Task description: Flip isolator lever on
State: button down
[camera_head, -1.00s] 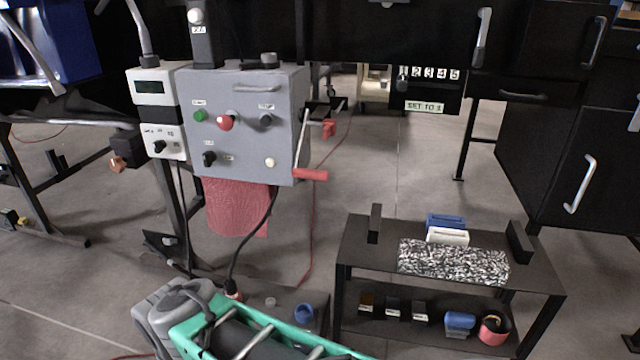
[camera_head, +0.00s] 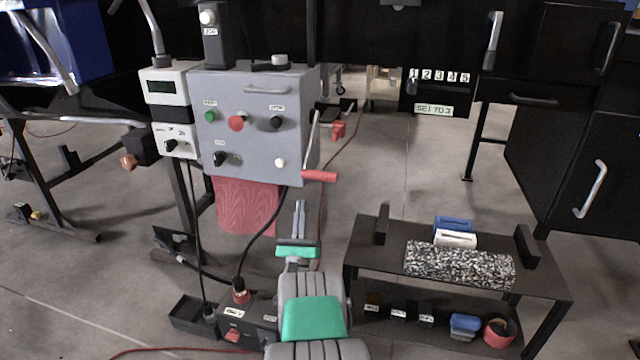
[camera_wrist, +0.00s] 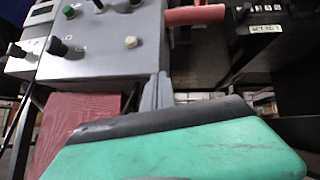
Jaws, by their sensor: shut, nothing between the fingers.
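The isolator lever is a grey bar with a red handle (camera_head: 320,176) on the right side of the grey control box (camera_head: 250,165). The bar slopes down, with the handle at its low end, level with the box's bottom edge. The handle also shows at the top of the wrist view (camera_wrist: 195,15). My gripper (camera_head: 299,206) points up and forward, below the handle and slightly left of it in the head view. Its slim grey fingers are together and empty, apart from the lever. In the wrist view the fingers (camera_wrist: 163,85) stand below the handle, past my green wrist housing.
A red mesh sheet (camera_head: 246,205) hangs under the box. Black cables run down to a black socket box (camera_head: 250,328) on the floor. A low black bench (camera_head: 368,240) with small items stands at right. Open floor lies between the control box and the bench.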

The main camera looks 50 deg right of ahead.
jog(key=s+m+g+h, duration=0.2)
jog(key=s+m, duration=0.1)
jog(key=s+m+g+h, duration=0.1)
jog(key=s+m+g, duration=0.1)
jog(key=shift+s+d+f, duration=0.15)
jog(key=shift+d+f, duration=0.1)
jog(key=shift+f, duration=0.1)
jog(key=shift+h, duration=0.3)
jog(key=x, duration=1)
jog(key=a, duration=0.1)
jog(key=s+a+r, duration=0.1)
jog(key=a, duration=0.1)
jog(key=shift+s+a+r+b, duration=0.15)
jog(key=shift+a+r+b, duration=0.05)
jog(key=shift+b, duration=0.15)
jog(key=shift+s+r, duration=0.1)
jog(key=shift+r, duration=0.05)
